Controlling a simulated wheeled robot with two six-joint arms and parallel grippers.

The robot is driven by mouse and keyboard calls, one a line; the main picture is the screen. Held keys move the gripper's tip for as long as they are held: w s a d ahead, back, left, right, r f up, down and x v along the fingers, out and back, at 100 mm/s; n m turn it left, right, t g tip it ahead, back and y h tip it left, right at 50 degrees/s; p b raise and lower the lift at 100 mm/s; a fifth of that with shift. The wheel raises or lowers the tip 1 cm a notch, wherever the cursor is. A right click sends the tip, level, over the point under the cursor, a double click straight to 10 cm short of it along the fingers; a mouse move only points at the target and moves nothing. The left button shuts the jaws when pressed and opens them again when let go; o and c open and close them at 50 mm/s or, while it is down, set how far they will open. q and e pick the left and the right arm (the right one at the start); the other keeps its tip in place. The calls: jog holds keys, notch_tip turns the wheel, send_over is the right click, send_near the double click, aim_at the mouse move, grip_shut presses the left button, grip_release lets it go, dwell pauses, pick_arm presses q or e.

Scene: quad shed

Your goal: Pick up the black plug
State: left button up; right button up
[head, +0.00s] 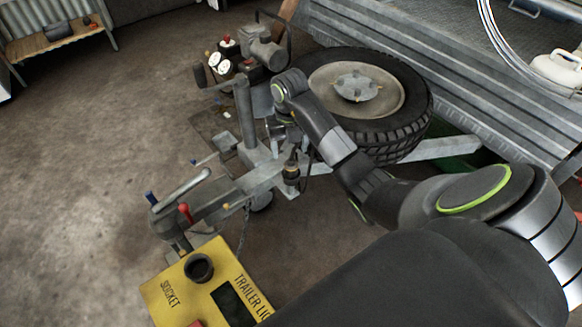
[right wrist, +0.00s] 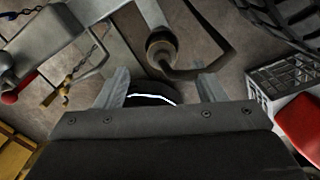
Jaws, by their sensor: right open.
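The black plug (head: 291,172) appears as a dark upright piece with a brassy band beside the trailer's grey drawbar. In the right wrist view, what looks like the plug (right wrist: 162,46) shows as a dark round body with a thick lead curving to the right. My right gripper (head: 279,133) is at the drawbar, just above and behind the plug, and partly hidden by its own wrist. In the wrist view its fingers (right wrist: 162,88) are apart, with the plug beyond their tips. Nothing is held. My left gripper is not in view.
A yellow trailer-light box (head: 190,283) with a round black socket (head: 198,267) stands at the front. A spare wheel (head: 400,125) lies behind my right arm. The grey drawbar (head: 225,195) and its post crowd the gripper. Open concrete floor lies left.

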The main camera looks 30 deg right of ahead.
aim_at(291, 160)
jog(key=f+b, duration=0.1)
jog(key=f, duration=0.6)
jog(key=shift+s, duration=0.2)
jog(key=shift+f, duration=0.35)
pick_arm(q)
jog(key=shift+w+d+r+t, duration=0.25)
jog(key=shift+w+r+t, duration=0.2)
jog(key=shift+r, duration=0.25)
pick_arm(e)
jog(key=c, duration=1)
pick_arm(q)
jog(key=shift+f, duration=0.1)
pick_arm(e)
jog(key=shift+r, duration=0.1)
grip_shut()
